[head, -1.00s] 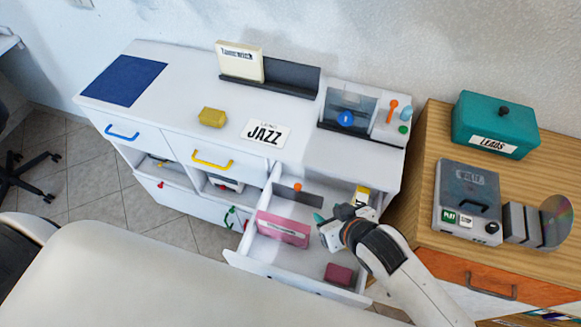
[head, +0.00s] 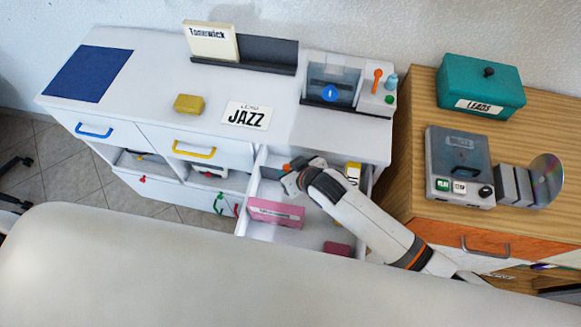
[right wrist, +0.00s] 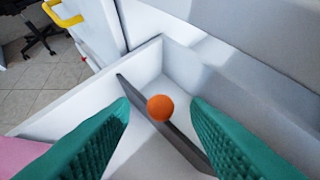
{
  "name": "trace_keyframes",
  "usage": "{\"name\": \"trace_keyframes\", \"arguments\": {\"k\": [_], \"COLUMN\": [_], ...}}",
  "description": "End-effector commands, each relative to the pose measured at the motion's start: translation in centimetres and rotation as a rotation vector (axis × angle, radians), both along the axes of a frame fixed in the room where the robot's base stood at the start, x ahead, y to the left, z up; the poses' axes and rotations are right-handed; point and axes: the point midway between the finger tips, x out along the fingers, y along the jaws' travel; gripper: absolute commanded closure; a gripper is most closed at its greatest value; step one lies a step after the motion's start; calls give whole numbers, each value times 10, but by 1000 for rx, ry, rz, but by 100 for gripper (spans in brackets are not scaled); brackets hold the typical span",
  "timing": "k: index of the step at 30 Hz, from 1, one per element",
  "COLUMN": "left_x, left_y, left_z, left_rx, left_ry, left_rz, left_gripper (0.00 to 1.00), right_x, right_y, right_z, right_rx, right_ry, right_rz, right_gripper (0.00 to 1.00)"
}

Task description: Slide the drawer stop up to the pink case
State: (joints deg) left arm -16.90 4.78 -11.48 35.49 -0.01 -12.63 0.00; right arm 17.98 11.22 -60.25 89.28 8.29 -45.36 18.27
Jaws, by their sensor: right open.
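The drawer stop is a thin dark grey plate (right wrist: 133,92) with an orange ball knob (right wrist: 159,108), standing across the back of the open white drawer. In the head view only a bit of the orange knob (head: 286,167) shows beside my gripper. The pink case (head: 276,212) lies at the drawer's left side, in front of the stop; its edge shows at lower left in the right wrist view (right wrist: 20,155). My right gripper (head: 288,174) is open over the back of the drawer. Its teal fingers (right wrist: 158,118) are on either side of the knob, apart from it. My left gripper is out of view.
The drawer walls (right wrist: 75,95) stand close around my fingers. A wooden cabinet (head: 405,150) stands to the right.

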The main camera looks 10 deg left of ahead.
Motion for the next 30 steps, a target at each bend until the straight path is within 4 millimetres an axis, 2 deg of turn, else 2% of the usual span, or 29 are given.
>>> {"name": "trace_keyframes", "arguments": {"k": [11,12,20,26,30], "left_x": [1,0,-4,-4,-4], "left_y": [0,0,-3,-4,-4], "left_z": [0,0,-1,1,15], "left_rx": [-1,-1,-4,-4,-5], "left_ry": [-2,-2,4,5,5], "left_rz": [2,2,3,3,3], "left_gripper": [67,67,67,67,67], "right_x": [3,3,3,1,-20], "right_y": [3,3,3,3,3], "right_z": [-5,-4,-5,-4,-3], "right_rx": [1,1,0,0,-1], "right_ry": [-1,-1,0,2,7], "right_rz": [0,0,0,0,0], "right_gripper": [57,59,100,100,100]}}
